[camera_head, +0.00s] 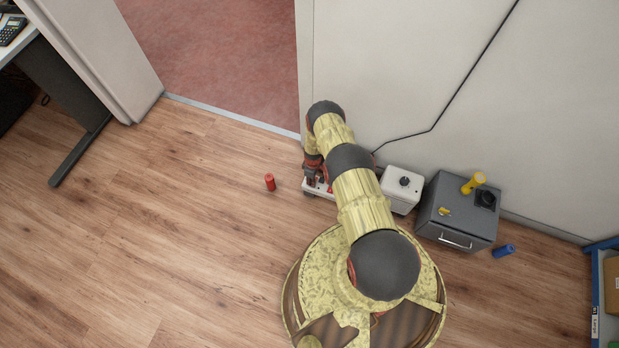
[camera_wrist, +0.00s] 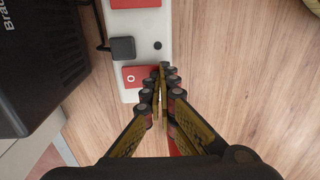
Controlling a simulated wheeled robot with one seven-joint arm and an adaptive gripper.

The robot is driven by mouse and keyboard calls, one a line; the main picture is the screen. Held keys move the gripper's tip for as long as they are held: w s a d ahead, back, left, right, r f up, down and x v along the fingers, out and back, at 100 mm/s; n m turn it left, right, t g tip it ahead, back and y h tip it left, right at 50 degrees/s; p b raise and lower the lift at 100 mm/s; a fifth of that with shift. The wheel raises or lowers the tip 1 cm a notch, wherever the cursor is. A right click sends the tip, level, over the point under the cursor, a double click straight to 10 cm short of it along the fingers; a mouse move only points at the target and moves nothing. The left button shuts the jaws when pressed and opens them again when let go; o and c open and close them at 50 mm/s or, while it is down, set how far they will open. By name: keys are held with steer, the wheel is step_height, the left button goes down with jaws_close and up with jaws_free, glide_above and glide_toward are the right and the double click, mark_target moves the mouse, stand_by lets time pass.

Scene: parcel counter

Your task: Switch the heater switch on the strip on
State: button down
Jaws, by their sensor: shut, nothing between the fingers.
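The white strip (camera_wrist: 151,22) lies at the top of the wrist view. A red switch marked O (camera_wrist: 133,77) is near its lower end, and another red piece (camera_wrist: 135,3) is cut off by the top edge. A black plug (camera_wrist: 122,49) sits between them. No heater label is readable. My gripper (camera_wrist: 165,72) is shut and empty, its tips over the strip's right edge, just right of the O switch. I cannot tell whether they touch. In the head view the strip (camera_head: 325,193) is partly hidden by my arm, with my gripper (camera_head: 318,180) above it.
A black box (camera_wrist: 38,60) stands left of the strip. In the head view, a red cylinder (camera_head: 270,182) stands on the floor, and a white box (camera_head: 400,190) and grey cabinet (camera_head: 455,222) stand by the wall. A blue cylinder (camera_head: 503,250) lies right.

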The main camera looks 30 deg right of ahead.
steer(key=shift+w+f, duration=0.1)
steer(key=shift+w, duration=0.1)
steer(key=shift+s+f, duration=0.1)
steer(key=shift+s+r, duration=0.1)
steer(key=shift+r, duration=0.25)
steer(key=shift+f, duration=0.2)
steer(key=shift+w+d+r+b, duration=0.25)
steer(key=shift+w+d+b, duration=0.15)
steer(key=shift+d+b, duration=0.15)
steer(key=shift+r, duration=0.1)
steer(key=shift+r, duration=0.3)
step_height(320, 180, up, 13)
steer(key=s+a+p, duration=0.1)
steer(key=p, duration=0.4)
steer(key=shift+a+r, duration=0.15)
